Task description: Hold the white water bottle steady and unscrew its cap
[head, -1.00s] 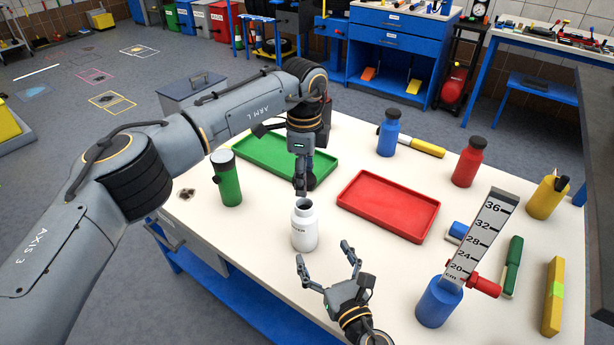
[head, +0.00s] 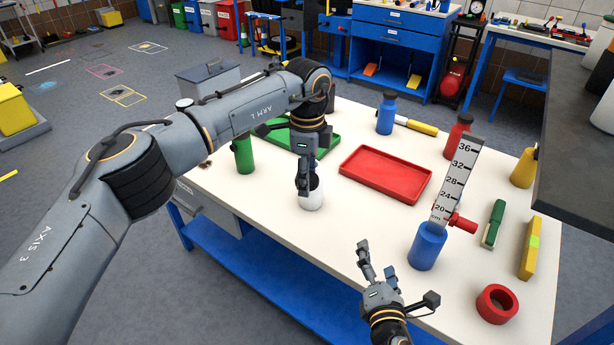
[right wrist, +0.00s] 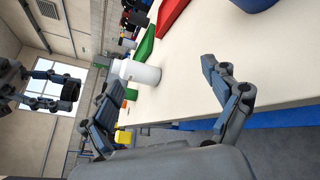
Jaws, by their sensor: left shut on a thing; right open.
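The white water bottle (head: 312,201) stands upright on the bench, its top hidden by my left gripper (head: 303,187) in the head view. In the right wrist view the bottle (right wrist: 145,74) appears sideways, its neck bare. My left gripper (right wrist: 47,92) is shut on a black cap (right wrist: 70,91), held above and apart from the bottle. My right gripper (head: 378,257) is open and empty, off the bench's front edge and apart from the bottle. In the right wrist view its fingers spread either side of the bottle's direction.
A green bottle (head: 244,155) and green tray (head: 327,146) are near the left arm. A red tray (head: 386,174) lies right of the bottle. A blue container (head: 428,246) with a ruler (head: 456,178) and a red ring (head: 497,303) stand further right.

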